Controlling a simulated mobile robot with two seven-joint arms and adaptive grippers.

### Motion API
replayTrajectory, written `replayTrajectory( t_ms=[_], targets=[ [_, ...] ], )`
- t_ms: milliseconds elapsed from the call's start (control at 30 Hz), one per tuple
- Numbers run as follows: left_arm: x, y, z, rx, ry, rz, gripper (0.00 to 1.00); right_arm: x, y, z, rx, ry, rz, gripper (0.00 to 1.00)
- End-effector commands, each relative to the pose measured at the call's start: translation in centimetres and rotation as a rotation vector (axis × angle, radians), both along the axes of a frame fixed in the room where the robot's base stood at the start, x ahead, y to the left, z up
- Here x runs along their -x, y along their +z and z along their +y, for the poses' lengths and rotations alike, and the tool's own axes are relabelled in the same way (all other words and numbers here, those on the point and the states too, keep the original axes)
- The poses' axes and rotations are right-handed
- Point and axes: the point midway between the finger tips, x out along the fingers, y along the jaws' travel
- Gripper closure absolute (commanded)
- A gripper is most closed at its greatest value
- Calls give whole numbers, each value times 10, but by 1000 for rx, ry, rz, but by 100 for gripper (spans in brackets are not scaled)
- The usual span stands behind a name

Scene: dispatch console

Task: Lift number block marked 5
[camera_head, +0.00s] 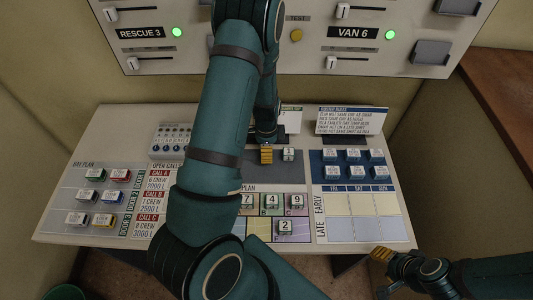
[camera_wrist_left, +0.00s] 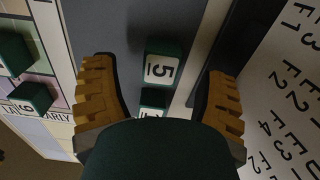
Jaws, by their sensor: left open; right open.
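The number block marked 5 (camera_wrist_left: 161,69) is a dark green block with a white face, on a grey strip in the left wrist view. It appears between the spread fingers of my left gripper, apart from both; I cannot tell how far below the fingertips it is. In the head view my left gripper (camera_head: 266,154) is over the grey panel at the back of the console, and the 5 block is hidden there. A block marked 1 (camera_head: 289,154) stands just right of that gripper. My right gripper (camera_head: 382,254) is open and empty at the console's front right edge.
Blocks marked 7, 4, 9 and 2 (camera_head: 285,227) stand on the coloured plan grid. Several labelled blocks sit on the blue panel (camera_head: 318,173) at right. A propped card (camera_head: 350,121) stands behind it. The bay plan (camera_head: 72,203) is at left.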

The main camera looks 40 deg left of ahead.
Motion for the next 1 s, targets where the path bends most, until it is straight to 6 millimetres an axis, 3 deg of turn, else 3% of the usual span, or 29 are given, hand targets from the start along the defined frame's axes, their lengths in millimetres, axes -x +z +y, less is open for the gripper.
replayTrajectory(
  t_ms=[200, 467, 500, 667, 1000],
  targets=[
    [0, -25, 0, 1, 0, 1, 27, 0, 0, 0, 0, 0, 0, 53],
    [0, -26, 0, 1, 0, -1, 27, 0, 0, 0, 0, 0, 0, 53],
    [0, -26, 0, 0, 0, 0, 33, 0, 0, 0, 0, 0, 0, 53],
    [-1, -26, 0, 0, 0, 0, 89, 0, 0, 0, 0, 0, 0, 53],
    [0, -26, 0, 0, 0, 0, 90, 0, 0, 0, 0, 0, 0, 53]
  ],
)
